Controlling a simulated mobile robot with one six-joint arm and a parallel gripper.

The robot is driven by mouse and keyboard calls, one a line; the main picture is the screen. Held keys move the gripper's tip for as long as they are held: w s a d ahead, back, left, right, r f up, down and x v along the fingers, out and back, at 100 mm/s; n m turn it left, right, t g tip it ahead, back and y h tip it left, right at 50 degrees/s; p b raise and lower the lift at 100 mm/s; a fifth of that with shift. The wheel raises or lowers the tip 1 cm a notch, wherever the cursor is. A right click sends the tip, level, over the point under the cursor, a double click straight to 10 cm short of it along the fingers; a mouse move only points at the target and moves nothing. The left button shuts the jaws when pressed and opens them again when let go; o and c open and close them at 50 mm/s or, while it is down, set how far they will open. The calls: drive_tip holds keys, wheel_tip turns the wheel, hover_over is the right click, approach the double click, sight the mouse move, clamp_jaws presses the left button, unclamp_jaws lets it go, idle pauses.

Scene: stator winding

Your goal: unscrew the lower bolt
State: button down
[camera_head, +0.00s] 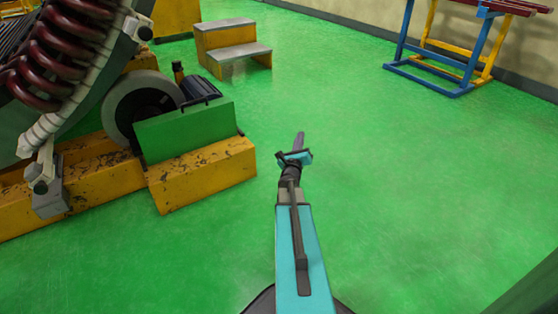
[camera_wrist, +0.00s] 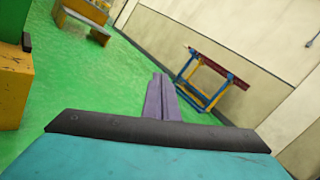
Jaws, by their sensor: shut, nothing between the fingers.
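The stator (camera_head: 60,70) stands at the left in the head view, with dark red coils along its face. A bolt head (camera_head: 41,187), apparently the lower bolt, shows at the lower end of the pale clamp on the stator. Another bolt head (camera_head: 144,33) shows higher up, at the top right of the stator. My gripper (camera_head: 298,138) is out over the open floor, to the right of the stator and well apart from both bolts. In the wrist view its fingers (camera_wrist: 161,98) are together and hold nothing. No bolt shows in the wrist view.
A yellow base (camera_head: 205,175) with a green block (camera_head: 185,130) and a grey roller wheel (camera_head: 140,105) lies between my arm and the stator. Yellow steps (camera_head: 232,48) stand behind. A blue and yellow rack (camera_head: 440,75) stands far right. The green floor is clear around my gripper.

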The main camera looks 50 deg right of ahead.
drive_tip(key=s+d+r+m+g+h, duration=0.1)
drive_tip(key=s+d+r+m+h, duration=0.1)
drive_tip(key=s+r+m+h, duration=0.2)
wheel_tip(320, 180, up, 4)
drive_tip(key=shift+s+d+f+m+g, duration=0.25)
drive_tip(key=shift+s+d+m+g, duration=0.15)
drive_tip(key=shift+s+m, duration=0.25)
drive_tip(key=c, duration=2.5)
unclamp_jaws()
drive_tip(key=shift+w, duration=0.1)
